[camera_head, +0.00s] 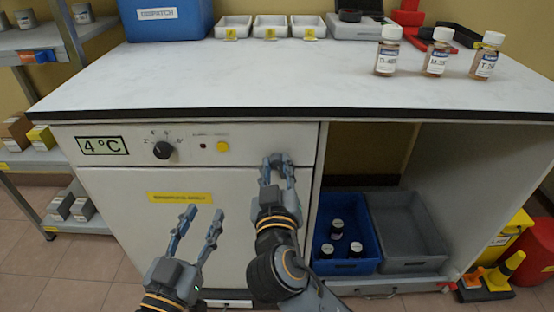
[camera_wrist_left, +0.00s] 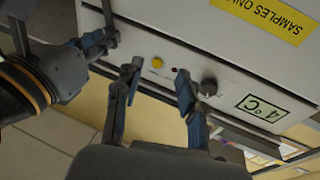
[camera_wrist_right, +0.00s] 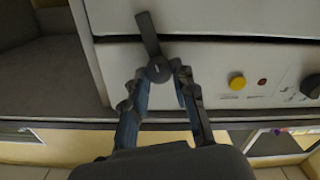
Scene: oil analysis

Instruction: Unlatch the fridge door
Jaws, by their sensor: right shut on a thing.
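The white fridge door (camera_head: 120,225) is under the counter and looks closed, with a yellow label across it. A dark latch (camera_wrist_right: 149,35) with a round hub and a straight lever shows in the right wrist view, at the seam between door and control panel. The head view does not show it clearly behind my gripper. My right gripper (camera_head: 277,168) is at the door's upper right corner, its fingers on both sides of the latch hub, shut on it. My left gripper (camera_head: 202,222) is open and empty in front of the door. It points at the panel in its wrist view (camera_wrist_left: 158,85).
The control panel holds a black knob (camera_head: 163,150), a yellow button (camera_head: 222,146) and a 4 °C sign (camera_head: 102,146). Right of the fridge, an open bay holds a blue bin (camera_head: 325,265) with black-capped bottles and a grey bin (camera_head: 410,262). Three sample bottles stand on the counter (camera_head: 250,75).

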